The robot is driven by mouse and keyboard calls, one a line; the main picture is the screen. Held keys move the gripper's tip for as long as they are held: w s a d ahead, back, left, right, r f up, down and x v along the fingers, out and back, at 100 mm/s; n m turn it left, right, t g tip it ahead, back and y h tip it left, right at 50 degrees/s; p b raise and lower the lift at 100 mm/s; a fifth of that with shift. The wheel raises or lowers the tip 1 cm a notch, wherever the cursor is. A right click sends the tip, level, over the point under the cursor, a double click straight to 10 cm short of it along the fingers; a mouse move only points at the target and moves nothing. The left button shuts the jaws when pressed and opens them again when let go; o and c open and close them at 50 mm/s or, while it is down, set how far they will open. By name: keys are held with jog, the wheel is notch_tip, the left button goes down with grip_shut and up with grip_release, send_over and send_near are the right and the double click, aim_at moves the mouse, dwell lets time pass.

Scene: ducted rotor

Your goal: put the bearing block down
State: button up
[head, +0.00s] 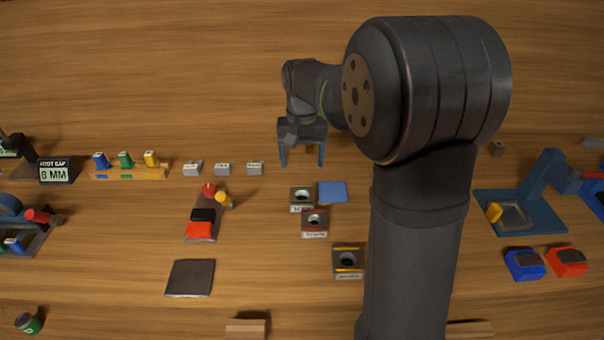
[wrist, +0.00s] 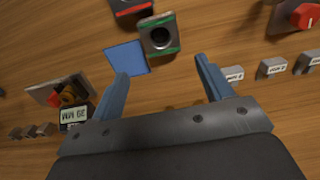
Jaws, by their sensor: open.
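Several square bearing blocks with round dark bores stand on the wooden table. A green-striped block (head: 302,197) is nearest to my gripper, just left of a flat blue pad (head: 332,192). A red-striped block (head: 315,222) and a yellow-striped block (head: 348,260) stand nearer the camera. My gripper (head: 302,158) is open and empty, apart from the blocks. In the wrist view the green-striped block (wrist: 158,35) and the blue pad (wrist: 126,57) lie beyond the fingertips, and the red-striped block (wrist: 130,5) is cut off at the top.
Small grey labelled blocks (head: 223,169) stand in a row to the left. A plate with red, black and yellow parts (head: 203,220) and a dark square plate (head: 190,278) lie left of the bearing blocks. A blue fixture (head: 530,200) stands at right. The table behind the gripper is clear.

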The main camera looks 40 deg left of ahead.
dwell(0.4)
jog(key=n+t+h, duration=0.3)
jog(key=n, duration=1.5)
send_near(305, 199)
jog(key=shift+s+a+f, duration=0.1)
jog(key=shift+s+f, duration=0.05)
jog(key=shift+f, duration=0.6)
jog(key=shift+d+x, duration=0.1)
jog(key=shift+x, duration=1.25)
jog(key=shift+d+x, duration=0.15)
jog(key=shift+x, duration=1.15)
jog(key=shift+w+r, duration=0.15)
jog(key=shift+w, duration=0.05)
jog(key=c, duration=1)
